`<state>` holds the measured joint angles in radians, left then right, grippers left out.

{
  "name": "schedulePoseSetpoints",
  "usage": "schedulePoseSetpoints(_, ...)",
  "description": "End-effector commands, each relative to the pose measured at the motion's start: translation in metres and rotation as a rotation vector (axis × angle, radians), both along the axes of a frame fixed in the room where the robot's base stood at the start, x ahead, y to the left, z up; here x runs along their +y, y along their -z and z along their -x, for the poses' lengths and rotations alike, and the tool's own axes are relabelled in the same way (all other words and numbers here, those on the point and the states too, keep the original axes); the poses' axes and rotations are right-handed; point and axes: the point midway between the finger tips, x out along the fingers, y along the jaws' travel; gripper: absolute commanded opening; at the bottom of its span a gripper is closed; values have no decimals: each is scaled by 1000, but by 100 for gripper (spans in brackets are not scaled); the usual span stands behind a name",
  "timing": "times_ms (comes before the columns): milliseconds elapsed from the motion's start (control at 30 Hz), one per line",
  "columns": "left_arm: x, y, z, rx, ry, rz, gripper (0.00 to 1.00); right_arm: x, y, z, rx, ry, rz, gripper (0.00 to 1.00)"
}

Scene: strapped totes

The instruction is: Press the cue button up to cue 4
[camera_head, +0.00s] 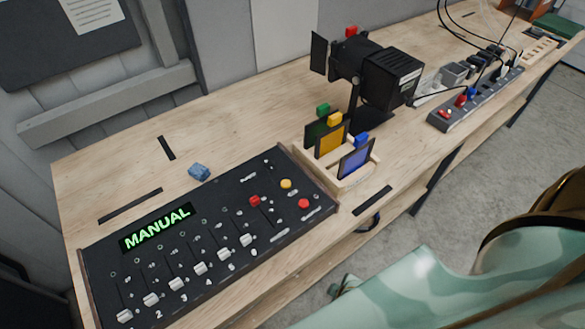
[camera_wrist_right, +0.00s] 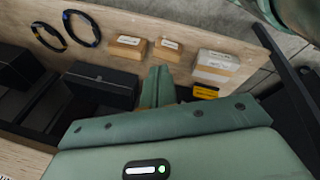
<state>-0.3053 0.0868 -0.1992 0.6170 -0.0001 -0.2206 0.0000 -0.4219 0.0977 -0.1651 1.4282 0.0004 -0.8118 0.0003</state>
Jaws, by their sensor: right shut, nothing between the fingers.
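The control desk (camera_head: 225,225) lies on the wooden bench, a black panel with a row of white-knobbed faders. Its lit display (camera_head: 157,227) reads MANUAL in green. On its right part are a yellow button (camera_head: 286,183), a red button (camera_head: 304,203) and a red fader knob (camera_head: 255,200). Their labels are too small to read, so I cannot tell which is the cue button. My right gripper (camera_wrist_right: 157,82) is shut and empty in the right wrist view, away from the desk, facing a shelf with boxes. My left gripper is not in view.
A wooden holder (camera_head: 350,182) with coloured filter frames stands right of the desk, before a black stage lamp (camera_head: 388,75). A power strip (camera_head: 475,98) with plugs lies farther right. A blue crumpled lump (camera_head: 199,172) lies behind the desk. Small boxes (camera_wrist_right: 215,66) line the shelf.

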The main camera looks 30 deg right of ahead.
Motion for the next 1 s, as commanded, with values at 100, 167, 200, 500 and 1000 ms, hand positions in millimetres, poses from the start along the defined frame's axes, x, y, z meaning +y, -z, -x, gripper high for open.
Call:
schedulePoseSetpoints(100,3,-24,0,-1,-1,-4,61,-3,-62,-26,-52,-21,38,0)
schedulePoseSetpoints(167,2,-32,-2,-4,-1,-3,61,-5,-90,-36,-74,-30,55,0)
schedulePoseSetpoints(200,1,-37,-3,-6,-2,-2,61,-5,-108,-43,-90,-33,65,0)
schedulePoseSetpoints(500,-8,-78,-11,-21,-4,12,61,1,-245,-87,-225,-27,66,0)
schedulePoseSetpoints(1000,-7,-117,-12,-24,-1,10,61,145,-328,-167,52,463,-902,0)
